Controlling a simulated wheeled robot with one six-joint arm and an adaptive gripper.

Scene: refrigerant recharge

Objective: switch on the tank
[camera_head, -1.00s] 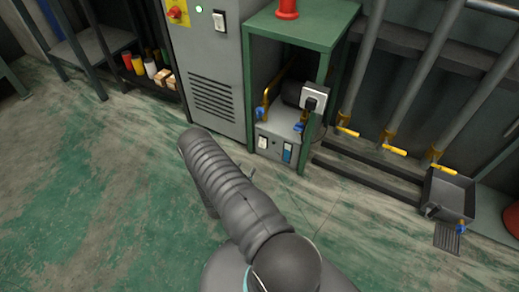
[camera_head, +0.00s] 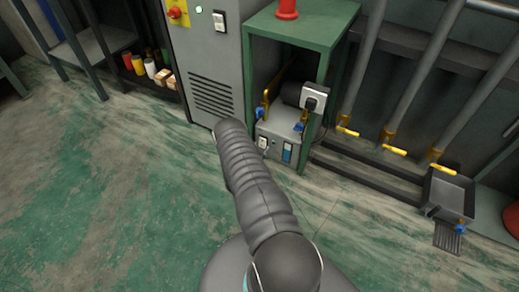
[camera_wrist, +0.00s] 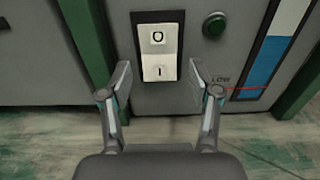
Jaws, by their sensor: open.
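The tank unit (camera_head: 277,133) is a grey box in the green stand. Its front has a white rocker switch (camera_wrist: 159,66) in a dark frame, marked with a ring above and a bar below. The switch also shows in the head view (camera_head: 263,143). A dark green round lamp or button (camera_wrist: 214,24) sits to its right. My gripper (camera_wrist: 159,78) is open and empty in the wrist view, with one finger on each side of the switch's lower part. Whether the fingers touch the panel I cannot tell. In the head view my arm mostly hides the gripper.
A blue and white level gauge (camera_wrist: 273,52) with a red line marked LOW is right of the switch. Green stand legs (camera_head: 313,130) flank the tank. A grey cabinet (camera_head: 205,70) stands left, pipes with yellow handles (camera_head: 395,150) right. The floor in front is clear.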

